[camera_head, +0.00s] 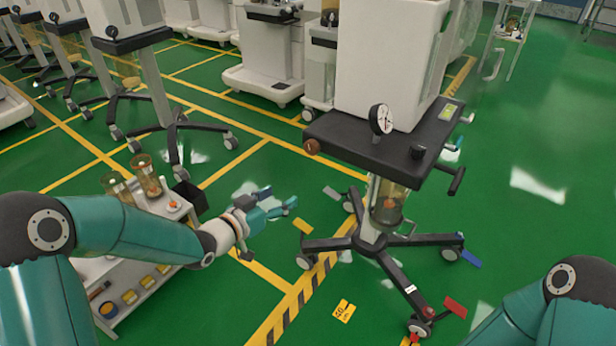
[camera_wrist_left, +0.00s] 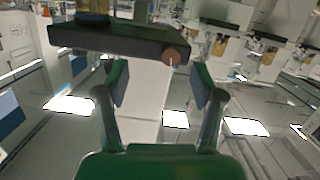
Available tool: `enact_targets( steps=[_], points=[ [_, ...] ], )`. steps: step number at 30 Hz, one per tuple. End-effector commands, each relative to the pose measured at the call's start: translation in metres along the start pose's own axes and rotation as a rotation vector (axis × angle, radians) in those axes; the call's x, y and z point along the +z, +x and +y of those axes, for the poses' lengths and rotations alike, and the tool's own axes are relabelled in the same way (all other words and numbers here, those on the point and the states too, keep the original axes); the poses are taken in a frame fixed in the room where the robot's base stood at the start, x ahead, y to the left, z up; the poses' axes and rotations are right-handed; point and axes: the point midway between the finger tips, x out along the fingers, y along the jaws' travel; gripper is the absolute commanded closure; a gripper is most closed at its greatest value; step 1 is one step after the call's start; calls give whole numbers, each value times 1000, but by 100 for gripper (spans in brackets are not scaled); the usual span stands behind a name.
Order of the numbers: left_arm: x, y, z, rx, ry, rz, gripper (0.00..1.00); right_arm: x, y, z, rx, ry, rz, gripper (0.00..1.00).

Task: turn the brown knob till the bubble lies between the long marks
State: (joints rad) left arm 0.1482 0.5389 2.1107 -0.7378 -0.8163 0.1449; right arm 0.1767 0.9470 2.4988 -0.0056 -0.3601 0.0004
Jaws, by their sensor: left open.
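The brown knob (camera_head: 312,146) sits on the left end of the dark top (camera_head: 350,137) of a wheeled cart. In the left wrist view the knob (camera_wrist_left: 171,55) shows as a reddish-brown disc on the dark block's edge, beyond the fingertips. My left gripper (camera_head: 279,198) is open and empty, below and to the left of the knob, apart from it. Its two fingers frame a gap (camera_wrist_left: 160,85) in the wrist view. A small yellow-green strip (camera_head: 448,112) lies on the cart top; I cannot make out a bubble or long marks. My right gripper is outside the views.
A round dial (camera_head: 381,119) and a black knob (camera_head: 418,152) stand on the cart top, before a white housing (camera_head: 388,60). An amber canister (camera_head: 386,203) hangs below. A white trolley (camera_head: 150,290) with jars stands under my left arm. Several flat coloured pieces lie on the green floor.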

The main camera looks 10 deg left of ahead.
Motion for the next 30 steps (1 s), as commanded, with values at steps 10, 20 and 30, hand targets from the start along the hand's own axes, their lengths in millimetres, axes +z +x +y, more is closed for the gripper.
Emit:
enact_targets(
  steps=[10,20,30],
  points=[
    [-25,-10,-25,-28,174,205,32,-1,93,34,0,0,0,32],
    [-28,8,-25,-27,175,206,32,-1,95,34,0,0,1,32],
    [-41,75,-26,-28,173,206,32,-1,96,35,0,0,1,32]
  ],
)
